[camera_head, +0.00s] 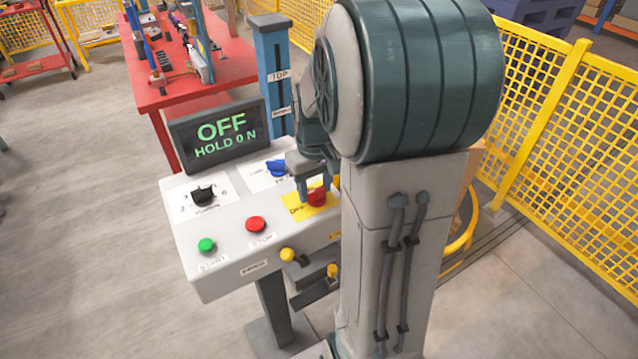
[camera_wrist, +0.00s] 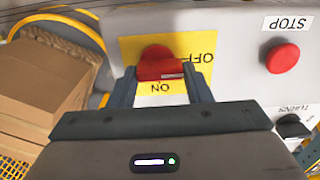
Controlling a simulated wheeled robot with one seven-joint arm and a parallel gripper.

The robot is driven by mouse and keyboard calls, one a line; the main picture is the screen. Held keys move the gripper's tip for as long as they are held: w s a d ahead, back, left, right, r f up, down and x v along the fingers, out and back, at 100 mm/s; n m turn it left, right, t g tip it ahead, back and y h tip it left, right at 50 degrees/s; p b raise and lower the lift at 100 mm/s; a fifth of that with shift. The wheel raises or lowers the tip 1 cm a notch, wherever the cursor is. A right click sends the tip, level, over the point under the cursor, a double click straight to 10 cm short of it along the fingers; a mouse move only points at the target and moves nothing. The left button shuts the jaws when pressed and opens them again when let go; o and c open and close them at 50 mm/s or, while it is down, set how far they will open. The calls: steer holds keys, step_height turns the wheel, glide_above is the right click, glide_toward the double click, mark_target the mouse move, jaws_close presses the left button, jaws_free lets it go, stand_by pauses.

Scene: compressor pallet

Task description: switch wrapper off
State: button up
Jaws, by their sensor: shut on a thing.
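The control panel (camera_head: 222,245) stands in front of me, with a black display (camera_head: 218,134) behind it that reads "OFF" and "HOLD 0 N" in green. A red rotary switch (camera_head: 317,197) sits on a yellow plate (camera_head: 297,208) at the panel's right side. In the wrist view the red switch (camera_wrist: 158,65) lies between my fingers, and the yellow plate (camera_wrist: 130,48) carries the words OFF and ON. My gripper (camera_wrist: 160,80) is shut on the red switch. In the head view my gripper (camera_head: 312,190) comes down on it from above, and my arm partly hides it.
A red stop button (camera_head: 255,224), green start button (camera_head: 206,245), black knob (camera_head: 203,195) and blue knob (camera_head: 277,168) share the panel. A blue post (camera_head: 273,60) stands behind. Yellow mesh fencing (camera_head: 560,110) runs along the right. Cardboard boxes (camera_wrist: 45,85) stand beside the panel.

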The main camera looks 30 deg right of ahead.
mark_target(315, 191)
steer(key=shift+s+f, duration=0.15)
steer(key=shift+s, duration=0.1)
steer(key=o, duration=1)
step_height(315, 191, up, 14)
steer(key=shift+a, duration=0.1)
steer(key=s+a+f+t, duration=0.1)
steer(key=s+a+f, duration=0.1)
steer(key=s+a, duration=0.1)
steer(key=s+a+f+t, duration=0.1)
steer(key=s+a+f, duration=0.2)
steer(key=s+a, duration=0.1)
steer(key=s+a+f+t, duration=0.1)
steer(key=s+a+f, duration=0.1)
steer(key=s, duration=0.3)
steer(key=shift+s+a+f, duration=0.1)
steer(key=shift+a+f, duration=0.05)
steer(key=shift+a, duration=0.3)
steer(key=shift+s+a+f, duration=0.1)
steer(key=shift+a, duration=0.3)
